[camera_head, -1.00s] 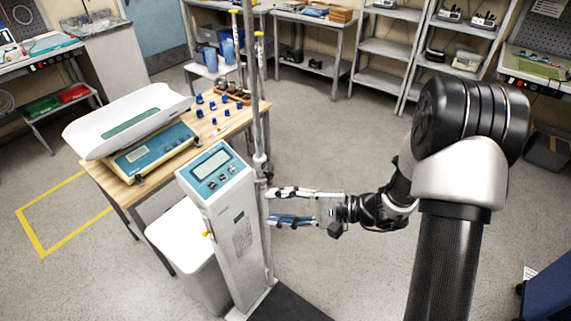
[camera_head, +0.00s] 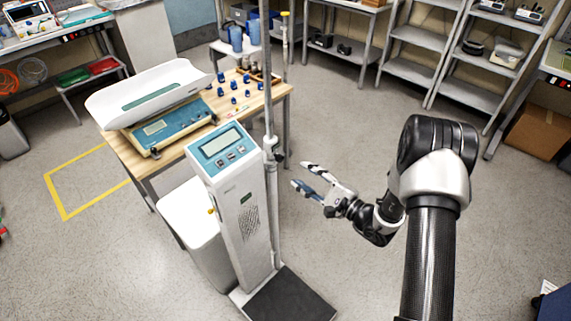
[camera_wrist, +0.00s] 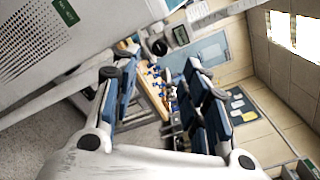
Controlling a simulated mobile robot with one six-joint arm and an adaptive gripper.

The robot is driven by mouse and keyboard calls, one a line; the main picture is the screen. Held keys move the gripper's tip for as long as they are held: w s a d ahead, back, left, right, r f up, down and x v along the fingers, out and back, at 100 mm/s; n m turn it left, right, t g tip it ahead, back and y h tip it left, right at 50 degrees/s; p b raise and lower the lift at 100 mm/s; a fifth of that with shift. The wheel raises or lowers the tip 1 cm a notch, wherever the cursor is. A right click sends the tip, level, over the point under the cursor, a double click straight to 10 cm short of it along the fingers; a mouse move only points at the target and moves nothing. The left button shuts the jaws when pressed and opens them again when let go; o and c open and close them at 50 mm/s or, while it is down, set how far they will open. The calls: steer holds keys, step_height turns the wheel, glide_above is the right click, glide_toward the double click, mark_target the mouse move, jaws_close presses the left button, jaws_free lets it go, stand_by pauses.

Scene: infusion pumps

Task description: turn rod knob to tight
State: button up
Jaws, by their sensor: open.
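A tall thin metal rod (camera_head: 266,85) stands at the right side of the white scale column (camera_head: 241,205). A small dark knob with a pale collar (camera_head: 273,152) sits on the rod near the column's top. In the wrist view a dark round part (camera_wrist: 159,47) shows on the rod, beyond the fingertips; it looks like the knob. I cannot tell whether it is tight. My gripper (camera_head: 299,174) is right of the rod and a little lower than the knob, apart from both. Its fingers are spread and empty, also in the wrist view (camera_wrist: 153,76).
A wooden table (camera_head: 262,101) behind the column bears a baby scale (camera_head: 170,135) and several blue parts. A white bin (camera_head: 196,222) stands left of the column and a black platform (camera_head: 293,298) at its foot.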

mark_target(281, 160)
steer(key=b+x, duration=0.1)
steer(key=x, duration=0.7)
steer(key=shift+w+a, duration=0.25)
steer(key=shift+a, duration=0.05)
steer(key=shift+c, duration=0.5)
jaws_close()
